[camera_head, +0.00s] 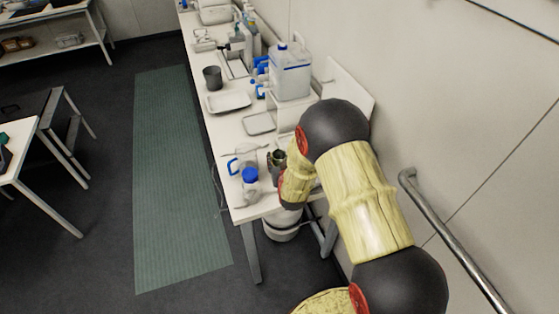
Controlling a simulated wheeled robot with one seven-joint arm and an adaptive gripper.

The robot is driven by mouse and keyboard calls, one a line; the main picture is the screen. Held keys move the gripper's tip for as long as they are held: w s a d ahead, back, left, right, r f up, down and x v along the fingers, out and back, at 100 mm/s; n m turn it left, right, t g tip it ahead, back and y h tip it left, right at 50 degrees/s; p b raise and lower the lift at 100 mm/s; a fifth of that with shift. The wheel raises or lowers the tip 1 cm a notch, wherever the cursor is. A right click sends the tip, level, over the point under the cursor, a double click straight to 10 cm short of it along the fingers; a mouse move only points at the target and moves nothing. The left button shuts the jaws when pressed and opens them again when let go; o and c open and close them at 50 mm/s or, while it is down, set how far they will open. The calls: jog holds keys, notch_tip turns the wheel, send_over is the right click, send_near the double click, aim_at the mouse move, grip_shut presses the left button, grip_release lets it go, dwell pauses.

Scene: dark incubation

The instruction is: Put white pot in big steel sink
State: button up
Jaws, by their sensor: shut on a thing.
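My arm reaches from the lower right over the near end of a long white bench, and its forearm bends down there. The gripper at its end cannot be made out, and what it holds is hidden. A whitish round container (282,229) shows low, just below the bench's near edge; I cannot tell whether it is the white pot. No big steel sink can be clearly identified.
A wall rail (440,232) is at right. The green floor mat (172,180) is clear.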

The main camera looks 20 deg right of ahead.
jog(key=shift+f, duration=0.25)
jog(key=shift+f, duration=0.2)
jog(key=o, duration=1.2)
jog(key=shift+r, duration=0.1)
